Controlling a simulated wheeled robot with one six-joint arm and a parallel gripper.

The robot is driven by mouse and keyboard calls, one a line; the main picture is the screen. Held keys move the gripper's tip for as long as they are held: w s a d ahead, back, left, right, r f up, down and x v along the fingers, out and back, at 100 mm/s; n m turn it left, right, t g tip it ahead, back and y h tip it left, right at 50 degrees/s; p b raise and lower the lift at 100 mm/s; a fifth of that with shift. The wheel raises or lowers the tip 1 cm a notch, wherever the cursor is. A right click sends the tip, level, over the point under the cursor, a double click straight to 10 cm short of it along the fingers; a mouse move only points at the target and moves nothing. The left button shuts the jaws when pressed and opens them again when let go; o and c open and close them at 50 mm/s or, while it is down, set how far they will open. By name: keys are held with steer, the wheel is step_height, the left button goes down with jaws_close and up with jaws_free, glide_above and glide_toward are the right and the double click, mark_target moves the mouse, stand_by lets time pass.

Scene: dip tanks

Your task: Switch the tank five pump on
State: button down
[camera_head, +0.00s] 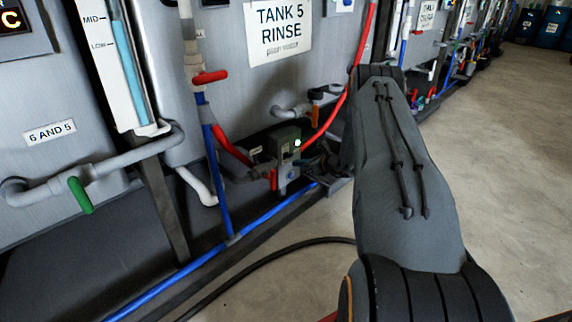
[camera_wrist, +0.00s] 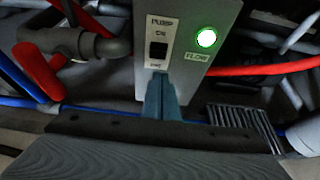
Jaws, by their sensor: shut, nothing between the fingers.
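The tank five pump box (camera_head: 285,140) is a grey-green box low under the "TANK 5 RINSE" sign (camera_head: 279,28). In the wrist view the box (camera_wrist: 208,62) fills the upper middle. Its white plate, marked "PUMP" and "ON", carries a dark rocker switch (camera_wrist: 158,50). The lower switch lettering is partly hidden.
A red hose (camera_wrist: 265,69) leaves the box's right side. A red valve handle (camera_wrist: 40,72) on a grey pipe is close at left. A blue pipe (camera_head: 160,286) runs along the floor, with a black hose (camera_head: 262,262) nearby. Open floor (camera_head: 500,150) lies to the right.

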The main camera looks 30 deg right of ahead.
steer(key=shift+w+a+r+p, duration=0.15)
steer(key=shift+r+p, duration=0.1)
steer(key=shift+r, duration=0.2)
steer(key=shift+a+r+p, duration=0.15)
steer(key=shift+r+p, duration=0.05)
steer(key=shift+r, duration=0.25)
step_height(320, 180, down, 4)
steer(key=s+b, duration=0.2)
steer(key=s+d+r+p, duration=0.2)
steer(key=s+r+p, duration=0.2)
steer(key=s+r, duration=0.2)
steer(key=shift+s+d+r+p, duration=0.15)
steer(key=shift+d+r+p, duration=0.2)
steer(key=shift+r, duration=0.6)
